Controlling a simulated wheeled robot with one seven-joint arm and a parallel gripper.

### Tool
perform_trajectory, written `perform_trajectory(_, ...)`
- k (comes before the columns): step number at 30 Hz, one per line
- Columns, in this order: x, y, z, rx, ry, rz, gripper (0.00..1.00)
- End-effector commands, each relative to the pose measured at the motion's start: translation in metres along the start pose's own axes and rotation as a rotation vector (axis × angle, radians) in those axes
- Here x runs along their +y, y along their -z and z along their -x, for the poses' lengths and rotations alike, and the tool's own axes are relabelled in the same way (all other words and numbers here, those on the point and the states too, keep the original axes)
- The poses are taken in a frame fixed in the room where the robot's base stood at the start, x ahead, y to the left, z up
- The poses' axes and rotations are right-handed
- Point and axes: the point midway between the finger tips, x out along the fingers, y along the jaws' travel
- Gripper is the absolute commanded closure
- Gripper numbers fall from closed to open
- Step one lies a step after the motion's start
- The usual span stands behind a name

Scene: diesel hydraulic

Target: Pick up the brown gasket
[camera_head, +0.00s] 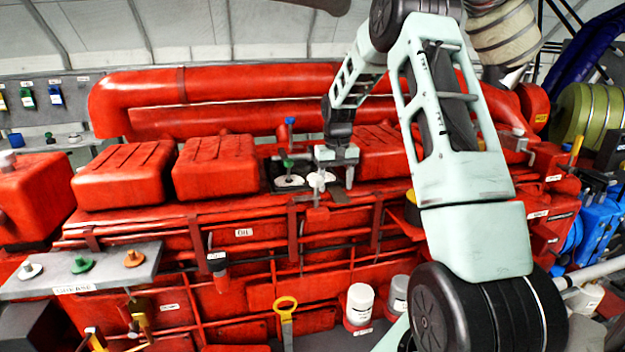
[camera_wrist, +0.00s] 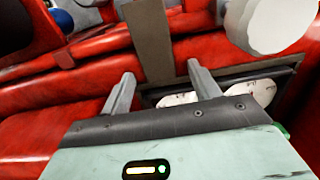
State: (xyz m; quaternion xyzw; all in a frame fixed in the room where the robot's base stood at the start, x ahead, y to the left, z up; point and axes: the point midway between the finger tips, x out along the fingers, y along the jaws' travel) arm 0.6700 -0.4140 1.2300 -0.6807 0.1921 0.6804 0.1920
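A flat brown strip, which looks like the brown gasket (camera_wrist: 150,40), lies on the red engine top in the wrist view. Its near end reaches between my fingertips, with a small gap on each side. In the head view a small brown-grey flat piece (camera_head: 339,196) shows just below my gripper, apparently the same thing. My gripper (camera_wrist: 160,70) is open with nothing clamped; in the head view it (camera_head: 335,180) points down over the engine top. I cannot tell the height of the fingertips above the strip.
White discs (camera_wrist: 178,99) sit in a dark-framed opening beside my right finger. A white round part (camera_wrist: 270,22) stands close by at upper right. Red covers (camera_head: 215,167) flank the spot. A grey shelf (camera_head: 85,275) with coloured knobs is at the left.

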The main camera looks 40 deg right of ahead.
Motion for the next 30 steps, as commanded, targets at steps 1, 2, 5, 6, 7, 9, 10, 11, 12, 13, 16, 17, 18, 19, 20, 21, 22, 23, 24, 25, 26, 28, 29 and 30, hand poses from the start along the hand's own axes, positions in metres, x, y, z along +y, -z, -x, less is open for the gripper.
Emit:
perform_trajectory(1,0.000,0.000,0.000,0.000,0.000,0.000,0.52)
perform_trajectory(2,0.000,0.000,0.000,0.000,0.000,0.000,0.60)
perform_trajectory(5,0.000,0.000,0.000,-0.001,0.000,0.000,0.87)
perform_trajectory(6,0.000,0.000,0.000,-0.001,0.000,0.000,0.87)
perform_trajectory(7,0.000,0.000,0.000,0.000,0.000,0.000,0.87)
perform_trajectory(9,0.000,0.000,0.000,-0.001,0.000,0.000,0.87)
perform_trajectory(10,0.000,0.000,0.000,-0.001,0.000,0.000,0.87)
perform_trajectory(11,0.000,0.000,0.000,-0.001,0.000,0.000,0.87)
perform_trajectory(12,0.000,0.000,0.000,-0.001,0.000,0.000,0.87)
perform_trajectory(13,0.000,0.000,0.000,-0.001,0.000,0.000,0.87)
perform_trajectory(16,0.000,0.000,0.002,0.000,0.000,0.000,0.87)
perform_trajectory(17,0.000,0.000,0.003,0.001,0.000,0.000,0.87)
perform_trajectory(18,0.000,0.001,0.006,0.002,-0.001,0.000,0.87)
perform_trajectory(19,0.000,0.001,0.008,0.002,-0.001,0.000,0.87)
perform_trajectory(20,0.000,0.001,0.011,0.004,-0.001,0.000,0.87)
perform_trajectory(21,0.000,0.001,0.015,0.004,-0.001,0.000,0.87)
perform_trajectory(22,0.000,0.001,0.019,0.004,-0.001,0.000,0.87)
perform_trajectory(23,0.000,0.001,0.025,0.005,-0.001,-0.001,0.87)
perform_trajectory(24,0.000,0.001,0.032,0.006,0.000,-0.001,0.87)
perform_trajectory(25,0.000,0.002,0.038,0.007,0.000,-0.001,0.87)
perform_trajectory(26,0.000,0.002,0.046,0.008,0.000,-0.001,0.87)
perform_trajectory(28,0.000,0.002,0.065,0.010,-0.001,0.001,0.87)
perform_trajectory(29,0.000,0.002,0.075,0.010,-0.001,0.001,0.87)
perform_trajectory(30,0.000,0.001,0.088,0.010,-0.001,0.001,0.87)
